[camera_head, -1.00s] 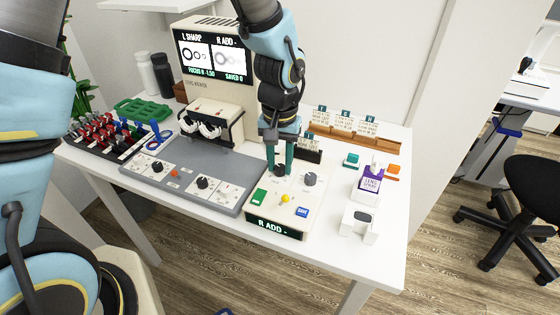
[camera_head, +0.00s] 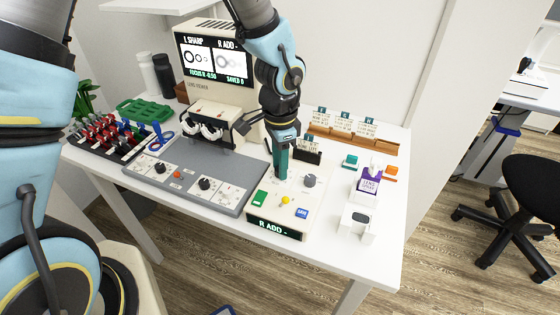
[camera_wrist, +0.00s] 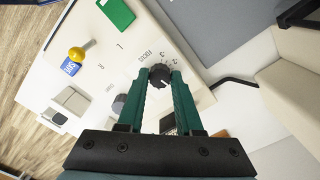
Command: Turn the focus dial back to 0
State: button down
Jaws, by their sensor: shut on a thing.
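The focus dial (camera_wrist: 160,75) is a small black knob on the cream control box (camera_head: 272,211). In the wrist view it sits between my two green fingertips, with a printed scale beside it. My gripper (camera_head: 281,174) reaches down onto the box from above and is shut on the dial; its fingers hide the dial in the head view. The lens viewer's screen (camera_head: 212,62) reads "L SHARP" and "R ADD -", with what looks like "FOCUS R -0.50" and "SAVED 0" below. The box's front display (camera_head: 275,228) reads "R ADD -".
A grey second knob (camera_head: 309,180), a green button (camera_head: 260,198), a yellow-topped lever (camera_head: 285,199) and a blue button (camera_head: 302,212) are close by on the box. A grey panel (camera_head: 235,172) lies left.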

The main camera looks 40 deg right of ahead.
jog(key=shift+m, duration=1.1)
jog(key=c, duration=0.6)
grip_release()
jog(key=shift+r, duration=0.1)
notch_tip(320, 180, up, 11)
jog(key=shift+f, duration=0.15)
